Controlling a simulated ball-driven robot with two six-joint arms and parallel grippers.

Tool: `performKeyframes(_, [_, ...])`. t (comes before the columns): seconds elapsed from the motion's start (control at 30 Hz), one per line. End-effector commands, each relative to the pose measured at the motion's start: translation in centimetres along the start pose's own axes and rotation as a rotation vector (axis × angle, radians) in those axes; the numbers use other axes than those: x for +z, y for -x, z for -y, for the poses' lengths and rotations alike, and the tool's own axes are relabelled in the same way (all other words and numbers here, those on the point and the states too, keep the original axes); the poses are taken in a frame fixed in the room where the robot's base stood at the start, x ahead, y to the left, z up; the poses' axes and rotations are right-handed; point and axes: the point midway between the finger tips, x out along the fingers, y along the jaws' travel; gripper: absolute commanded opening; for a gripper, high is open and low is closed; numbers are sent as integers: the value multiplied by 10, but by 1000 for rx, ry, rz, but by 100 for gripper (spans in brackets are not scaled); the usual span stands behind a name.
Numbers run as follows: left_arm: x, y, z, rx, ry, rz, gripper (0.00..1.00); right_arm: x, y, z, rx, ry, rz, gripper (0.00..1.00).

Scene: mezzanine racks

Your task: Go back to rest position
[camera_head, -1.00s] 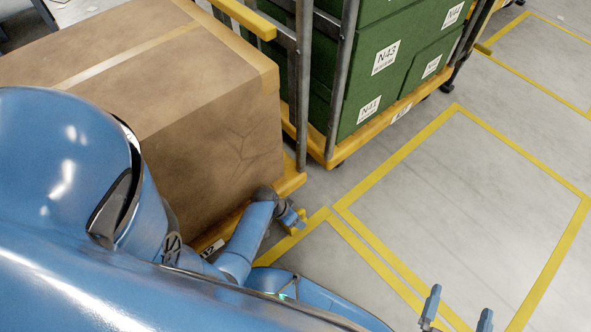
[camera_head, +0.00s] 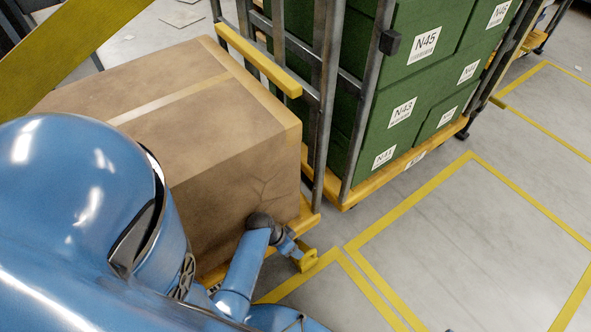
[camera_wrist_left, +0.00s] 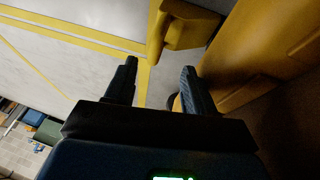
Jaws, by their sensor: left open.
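My left gripper (camera_head: 291,247) is at the front corner of the cart that carries a large cardboard box (camera_head: 222,148). It is close to a yellow bracket (camera_head: 306,261) that sticks out low on that cart. In the left wrist view my left gripper (camera_wrist_left: 160,78) has its two dark fingers apart with nothing between them. The yellow bracket (camera_wrist_left: 181,27) is just beyond the fingertips, and I cannot tell whether it touches them. My right gripper is out of view, apart from perhaps a tiny dark tip at the bottom edge of the head view.
Green crates (camera_head: 402,110) with white labels stand on a yellow-based cart (camera_head: 345,197) with grey posts behind the box. A yellow beam (camera_head: 62,62) crosses the upper left. The concrete floor (camera_head: 480,240) at right is clear, marked with yellow lines.

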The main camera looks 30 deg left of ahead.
Motion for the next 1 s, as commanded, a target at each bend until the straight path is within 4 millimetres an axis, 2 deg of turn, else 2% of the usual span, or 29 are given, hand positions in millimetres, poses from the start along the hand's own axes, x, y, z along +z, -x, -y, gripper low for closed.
performKeyframes(0.7, [4, 0, -4, -3, 3, 0, 56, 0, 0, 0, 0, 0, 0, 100])
performKeyframes(0.87, [8, 2, -9, -72, 22, -36, 56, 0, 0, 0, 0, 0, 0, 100])
performKeyframes(1.0, [14, 14, -18, -199, 55, -126, 56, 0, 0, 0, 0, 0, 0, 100])
